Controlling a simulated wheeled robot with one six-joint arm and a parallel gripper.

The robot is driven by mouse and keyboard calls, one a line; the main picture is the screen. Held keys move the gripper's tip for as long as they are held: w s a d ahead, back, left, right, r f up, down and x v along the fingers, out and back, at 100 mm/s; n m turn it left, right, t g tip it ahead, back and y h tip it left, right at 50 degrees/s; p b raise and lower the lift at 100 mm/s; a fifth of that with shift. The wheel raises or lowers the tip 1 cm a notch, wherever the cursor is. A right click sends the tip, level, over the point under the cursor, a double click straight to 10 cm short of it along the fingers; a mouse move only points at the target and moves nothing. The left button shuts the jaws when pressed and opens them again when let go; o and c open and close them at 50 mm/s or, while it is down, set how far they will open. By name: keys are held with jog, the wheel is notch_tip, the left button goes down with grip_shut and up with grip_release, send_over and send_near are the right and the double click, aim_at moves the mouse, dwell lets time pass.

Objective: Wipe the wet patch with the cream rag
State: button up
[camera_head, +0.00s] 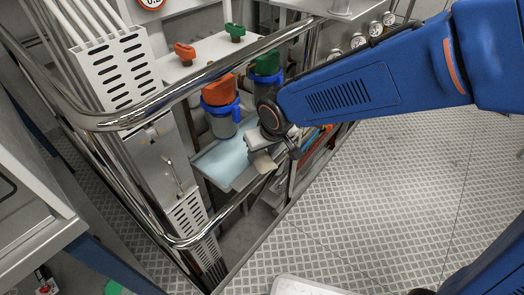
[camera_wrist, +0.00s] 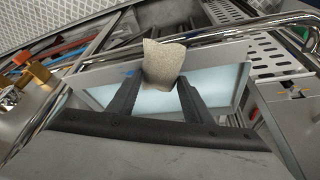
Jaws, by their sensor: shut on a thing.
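My gripper (camera_head: 279,152) is shut on the cream rag (camera_head: 263,161) at the end of my blue arm. In the wrist view the rag (camera_wrist: 164,63) stands up between the two dark fingertips (camera_wrist: 160,84). A pale blue wet patch (camera_head: 222,160) lies in a shallow grey tray (camera_head: 243,180) below the valves. The rag is over the right part of the tray in the head view; I cannot tell whether it touches the patch. In the wrist view the patch (camera_wrist: 210,88) shows behind the fingers and is partly hidden by them.
A chrome rail (camera_head: 180,95) curves around the left and front. The patterned metal floor (camera_head: 370,190) at right is mostly clear.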

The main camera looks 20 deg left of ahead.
jog(key=shift+f, duration=0.15)
jog(key=shift+w+d, duration=0.35)
jog(key=shift+w, duration=0.5)
jog(key=shift+w+d, duration=0.35)
jog(key=shift+w, duration=0.5)
jog(key=shift+w+d+f, duration=0.1)
jog(key=shift+w+d, duration=0.3)
jog(key=shift+w, duration=0.45)
jog(key=shift+w+d, duration=0.4)
jog(key=shift+w, duration=0.45)
jog(key=shift+s+a, duration=0.4)
jog(key=shift+s, duration=0.45)
jog(key=shift+s+a, duration=0.4)
jog(key=shift+s, duration=0.45)
jog(key=shift+s+a, duration=0.35)
jog(key=shift+s, duration=0.55)
jog(key=shift+s+a, duration=0.3)
jog(key=shift+s, duration=0.55)
